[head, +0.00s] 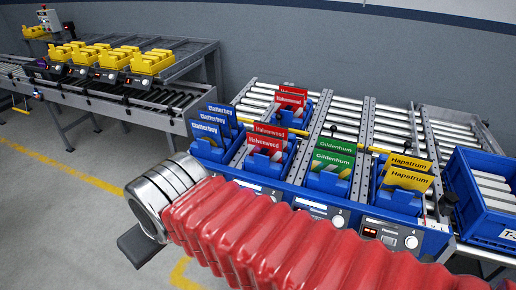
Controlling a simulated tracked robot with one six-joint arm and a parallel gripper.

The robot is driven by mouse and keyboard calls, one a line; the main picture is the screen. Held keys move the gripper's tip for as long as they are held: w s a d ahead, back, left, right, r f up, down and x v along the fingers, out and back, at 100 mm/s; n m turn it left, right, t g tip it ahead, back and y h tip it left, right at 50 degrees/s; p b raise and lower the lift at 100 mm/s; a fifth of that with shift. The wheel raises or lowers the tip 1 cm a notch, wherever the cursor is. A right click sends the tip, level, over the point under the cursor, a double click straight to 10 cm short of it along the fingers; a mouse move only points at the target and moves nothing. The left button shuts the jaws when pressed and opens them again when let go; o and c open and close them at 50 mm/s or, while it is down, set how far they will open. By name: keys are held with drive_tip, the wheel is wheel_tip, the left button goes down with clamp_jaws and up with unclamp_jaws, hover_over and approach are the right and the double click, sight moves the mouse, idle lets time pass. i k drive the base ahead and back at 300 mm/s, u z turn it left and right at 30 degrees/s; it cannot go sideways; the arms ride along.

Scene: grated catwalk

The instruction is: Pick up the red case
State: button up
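Red cases with white lettering stand upright in blue holders on a roller rack. One red case (266,143) is in the nearer row, between blue cases on its left and green ones on its right. Another red case (289,99) is farther back. The lower parts of the cases are hidden by their holders. My arm, in a ribbed red sleeve with a metal ringed end, crosses the foreground in front of the rack. No fingers of my gripper can be made out.
Blue cases (205,130), green cases (332,162) and yellow cases (407,178) stand in neighbouring holders (398,201). A blue crate (486,222) is at the right. A conveyor (125,95) with yellow bins (153,62) is at the left. Grey floor (65,215) lies open at lower left.

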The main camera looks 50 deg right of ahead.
sight(272, 146)
drive_tip(key=z, duration=0.35)
drive_tip(key=i, duration=0.7)
drive_tip(key=z, duration=0.75)
drive_tip(key=i, duration=0.45)
drive_tip(key=z, duration=0.25)
